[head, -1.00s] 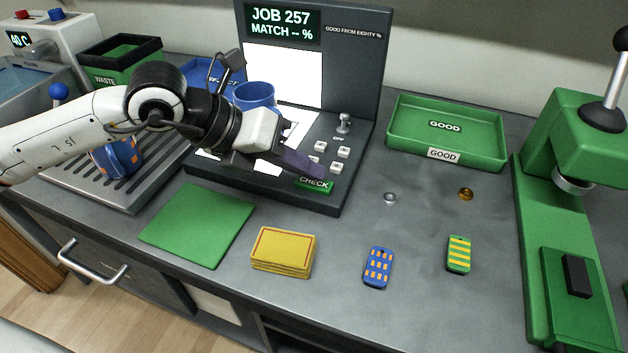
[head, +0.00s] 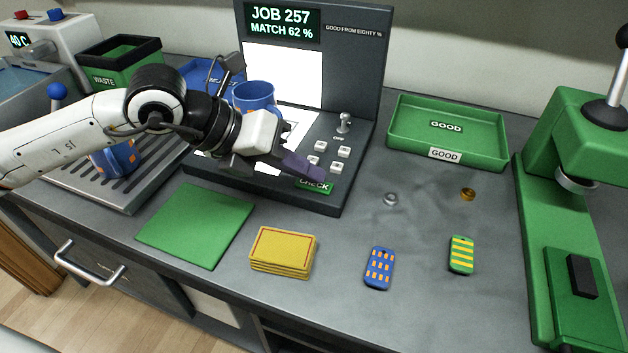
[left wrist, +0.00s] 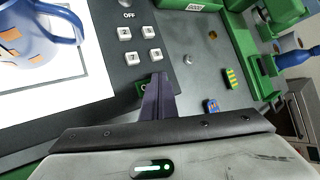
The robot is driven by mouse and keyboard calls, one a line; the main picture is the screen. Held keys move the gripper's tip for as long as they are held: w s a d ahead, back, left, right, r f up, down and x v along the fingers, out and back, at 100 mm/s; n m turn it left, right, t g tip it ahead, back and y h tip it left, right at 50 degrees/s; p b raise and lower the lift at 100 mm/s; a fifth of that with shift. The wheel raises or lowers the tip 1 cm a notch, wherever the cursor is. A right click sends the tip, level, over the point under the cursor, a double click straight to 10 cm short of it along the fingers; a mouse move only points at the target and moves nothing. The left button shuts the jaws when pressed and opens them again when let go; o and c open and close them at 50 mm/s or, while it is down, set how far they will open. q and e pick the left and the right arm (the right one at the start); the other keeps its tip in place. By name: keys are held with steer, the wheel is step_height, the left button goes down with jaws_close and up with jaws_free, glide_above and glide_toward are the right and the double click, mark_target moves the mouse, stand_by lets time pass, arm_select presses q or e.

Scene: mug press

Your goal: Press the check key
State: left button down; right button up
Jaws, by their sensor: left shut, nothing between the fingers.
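The green CHECK key (head: 322,188) is at the front right of the dark checking station (head: 357,60). Its screen (head: 283,23) reads JOB 257, MATCH 62 %. My left gripper (head: 318,176) is shut and empty, its fingertips right above the key and covering part of it. In the left wrist view the shut fingers (left wrist: 160,80) hide most of the key. I cannot tell whether the fingertips touch it. A blue mug (head: 255,97) stands on the station's white area, partly behind my gripper; its orange patches show in the left wrist view (left wrist: 32,35).
Several white number keys (head: 344,152) and an OFF-marked lever (head: 344,123) sit just behind the CHECK key. A green GOOD tray (head: 480,150) and green press (head: 540,230) are to the right. Yellow cards (head: 283,252) and two patterned tags (head: 380,267) lie in front.

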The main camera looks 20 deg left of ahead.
mark_target(306, 187)
arm_select(q)
steer(key=shift+r+p, duration=0.4)
steer(key=shift+r, duration=0.45)
step_height(306, 187, up, 5)
steer(key=p, duration=0.2)
steer(key=shift+p, duration=0.4)
stand_by(0.5)
